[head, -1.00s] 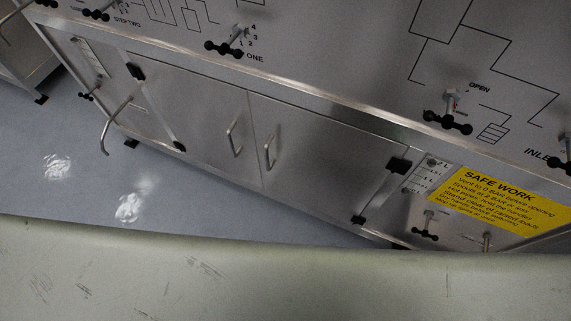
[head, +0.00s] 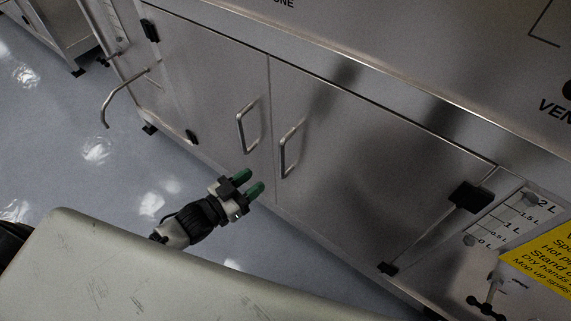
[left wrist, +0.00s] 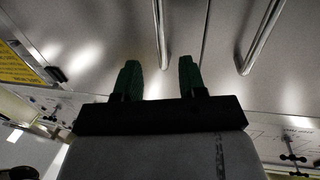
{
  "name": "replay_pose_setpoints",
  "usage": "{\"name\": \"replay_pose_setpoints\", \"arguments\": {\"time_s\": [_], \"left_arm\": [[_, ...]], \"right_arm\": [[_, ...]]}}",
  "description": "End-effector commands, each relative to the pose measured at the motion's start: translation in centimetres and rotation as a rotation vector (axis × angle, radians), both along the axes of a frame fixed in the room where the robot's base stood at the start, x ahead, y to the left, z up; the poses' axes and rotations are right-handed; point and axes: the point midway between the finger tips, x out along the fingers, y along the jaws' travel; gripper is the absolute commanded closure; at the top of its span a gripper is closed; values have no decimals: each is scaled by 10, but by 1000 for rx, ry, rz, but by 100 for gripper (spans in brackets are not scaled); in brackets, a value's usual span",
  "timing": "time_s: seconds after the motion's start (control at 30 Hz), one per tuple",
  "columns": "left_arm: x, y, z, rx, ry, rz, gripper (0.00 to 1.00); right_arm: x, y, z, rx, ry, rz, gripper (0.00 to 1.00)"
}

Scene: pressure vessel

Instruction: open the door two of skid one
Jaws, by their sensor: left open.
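Two steel cabinet doors are shut side by side: a left door (head: 205,85) and a right door (head: 360,150), with no number visible on either. The left door's handle (head: 241,132) and the right door's handle (head: 283,158) flank the seam. My left gripper (head: 250,181) is open and empty, with green fingers, below and in front of the handles, apart from both. In the left wrist view, the right door's handle (left wrist: 160,35) appears ahead between the open fingers (left wrist: 160,80), and the left door's handle (left wrist: 262,40) is off to the right. My right gripper is not in view.
A curved pipe (head: 105,105) sticks out left of the doors. Black hinges (head: 470,196) sit at the doors' outer edges. A yellow sign (head: 545,262) and a small valve (head: 488,300) are at the right. Blue floor (head: 60,150) is clear at the left.

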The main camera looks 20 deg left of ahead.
Motion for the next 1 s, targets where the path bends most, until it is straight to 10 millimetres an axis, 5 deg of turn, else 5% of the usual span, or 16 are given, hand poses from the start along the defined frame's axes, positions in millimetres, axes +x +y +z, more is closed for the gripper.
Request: {"name": "replay_pose_setpoints", "arguments": {"time_s": [0.5, 1.0], "left_arm": [[75, -45, 0, 2, 0, 2, 59], [89, -53, 0, 3, 2, 2, 61]], "right_arm": [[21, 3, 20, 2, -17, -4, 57], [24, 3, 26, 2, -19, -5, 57]]}}
